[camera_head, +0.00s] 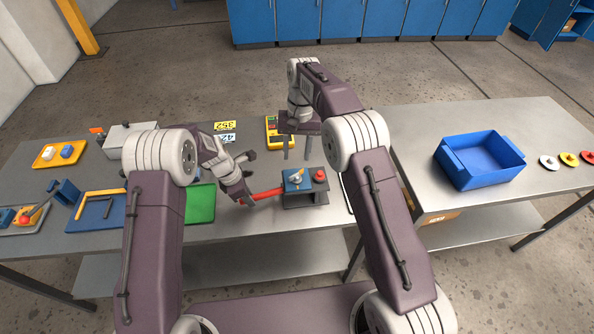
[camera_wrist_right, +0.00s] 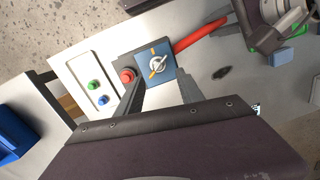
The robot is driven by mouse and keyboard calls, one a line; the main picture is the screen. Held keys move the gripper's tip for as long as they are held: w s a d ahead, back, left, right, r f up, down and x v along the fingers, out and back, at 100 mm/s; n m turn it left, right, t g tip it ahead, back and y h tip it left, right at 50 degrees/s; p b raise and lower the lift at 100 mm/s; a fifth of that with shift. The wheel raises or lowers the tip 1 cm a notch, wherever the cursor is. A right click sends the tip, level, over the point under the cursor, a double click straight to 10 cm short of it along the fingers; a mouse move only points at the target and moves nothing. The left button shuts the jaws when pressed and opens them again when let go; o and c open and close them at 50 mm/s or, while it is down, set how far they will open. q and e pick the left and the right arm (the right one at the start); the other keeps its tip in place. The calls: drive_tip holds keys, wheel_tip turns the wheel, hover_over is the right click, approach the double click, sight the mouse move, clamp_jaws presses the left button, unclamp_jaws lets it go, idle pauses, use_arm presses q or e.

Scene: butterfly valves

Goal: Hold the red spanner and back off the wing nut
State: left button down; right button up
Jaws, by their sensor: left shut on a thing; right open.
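The red spanner (camera_head: 266,193) runs from my left gripper (camera_head: 246,195) to the blue-topped block (camera_head: 292,186); it also shows in the right wrist view (camera_wrist_right: 200,38). My left gripper is shut on its free end. The wing nut (camera_head: 296,178) is on the block's blue top; in the right wrist view the silver wing nut (camera_wrist_right: 157,65) lies near a yellow-orange mark. How the spanner's head meets the block is unclear. My right gripper (camera_head: 297,150) is open and empty, fingers pointing down behind the block; in its wrist view the fingertips (camera_wrist_right: 161,82) flank the block's near edge.
A red knob (camera_head: 320,175) stands beside the wing nut on the same stand. A yellow meter (camera_head: 273,130) lies behind, near my right gripper. A green mat (camera_head: 201,204) lies to the left. A blue bin (camera_head: 478,160) stands on the right bench.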

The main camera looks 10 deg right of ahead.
sight(296, 176)
drive_tip(key=f+m, duration=0.4)
drive_tip(key=m, duration=0.1)
drive_tip(key=f+m, duration=0.4)
drive_tip(key=m, duration=0.1)
drive_tip(key=shift+s+f+t+h, duration=0.2)
drive_tip(key=shift+f+t+h, duration=0.15)
drive_tip(key=shift+t+h, duration=0.05)
clamp_jaws()
